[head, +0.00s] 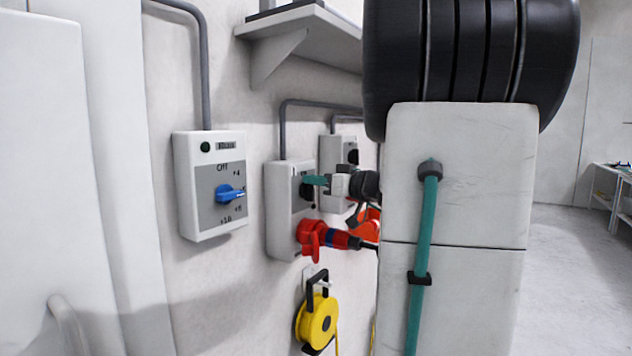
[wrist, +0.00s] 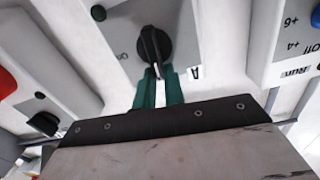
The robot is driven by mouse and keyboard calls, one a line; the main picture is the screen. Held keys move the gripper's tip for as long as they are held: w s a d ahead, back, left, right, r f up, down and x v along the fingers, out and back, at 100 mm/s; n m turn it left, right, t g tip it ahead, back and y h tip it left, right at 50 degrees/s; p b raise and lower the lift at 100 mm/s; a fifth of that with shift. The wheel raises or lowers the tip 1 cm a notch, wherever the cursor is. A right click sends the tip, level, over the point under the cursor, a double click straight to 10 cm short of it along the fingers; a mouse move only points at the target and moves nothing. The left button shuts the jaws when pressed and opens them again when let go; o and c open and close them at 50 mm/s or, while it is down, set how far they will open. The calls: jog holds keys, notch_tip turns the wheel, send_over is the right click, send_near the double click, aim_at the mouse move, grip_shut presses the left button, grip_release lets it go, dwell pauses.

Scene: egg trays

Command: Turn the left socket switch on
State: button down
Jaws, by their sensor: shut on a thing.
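The left socket (head: 280,222) is a light grey wall box with a grey face and a red plug (head: 316,240) in its lower part. Its black rotary switch (head: 306,191) is partly covered by my gripper (head: 317,181) in the head view. In the wrist view the black switch (wrist: 154,45) points roughly along the picture's vertical. The teal fingers of my gripper (wrist: 158,88) are shut on its near end. An "A" label is beside the switch. The right socket (head: 334,160) is behind my gripper, partly hidden; its black switch also shows in the wrist view (wrist: 42,122).
A control box (head: 208,185) with a blue knob (head: 230,194) is on the wall to the left. A yellow cable reel (head: 317,322) hangs below the left socket. A shelf (head: 300,28) is above. My arm hides much of the middle; open floor shows at right.

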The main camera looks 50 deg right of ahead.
jog(key=m, duration=0.2)
jog(key=d+f+m, duration=0.1)
jog(key=m, duration=0.1)
jog(key=shift+f, duration=0.1)
jog(key=m, duration=0.5)
jog(key=shift+w+d+f, duration=0.1)
jog(key=shift+d+f, duration=0.25)
jog(key=m, duration=0.4)
jog(key=shift+d+f, duration=0.15)
jog(key=shift+f, duration=0.2)
jog(key=shift+f+m, duration=0.15)
jog(key=shift+m, duration=0.75)
jog(key=shift+f+m, duration=0.15)
jog(key=shift+m, duration=0.75)
jog(key=shift+w, duration=0.1)
